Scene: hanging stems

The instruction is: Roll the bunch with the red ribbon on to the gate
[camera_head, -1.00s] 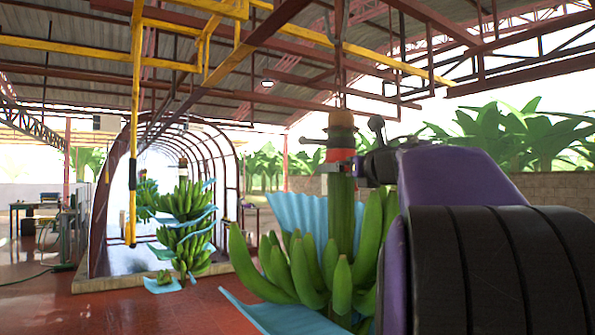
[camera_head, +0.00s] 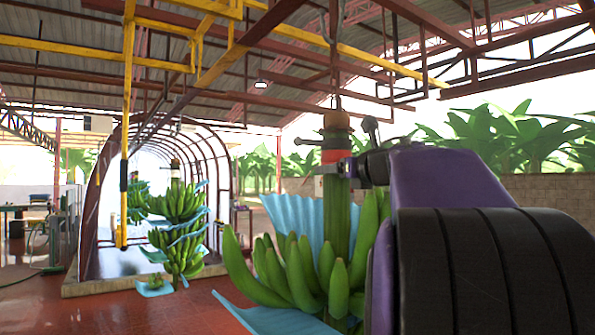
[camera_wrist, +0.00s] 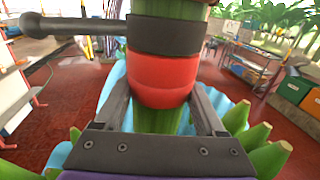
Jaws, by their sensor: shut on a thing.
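The bunch with the red ribbon (camera_head: 336,156) hangs upright from an overhead rail in the head view, with green bananas (camera_head: 290,275) and blue sheets among them. My gripper (camera_head: 348,167) is at its stem, level with the ribbon. In the wrist view my gripper's fingers (camera_wrist: 160,100) lie on both sides of the stem, and the red ribbon (camera_wrist: 162,72) shows between them below a dark band. The gripper is shut on the stem. A yellow hanging bar (camera_head: 125,180) and an arched frame (camera_head: 222,150) stand ahead on the left; I cannot tell which is the gate.
Other bunches (camera_head: 180,205) with blue sheets hang in front of the arch. Yellow and red rails (camera_head: 215,68) run overhead. A table (camera_head: 22,207) stands at the far left. Red floor (camera_head: 110,310) is open at the left front. The wrist view shows shelves (camera_wrist: 245,65) at the right.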

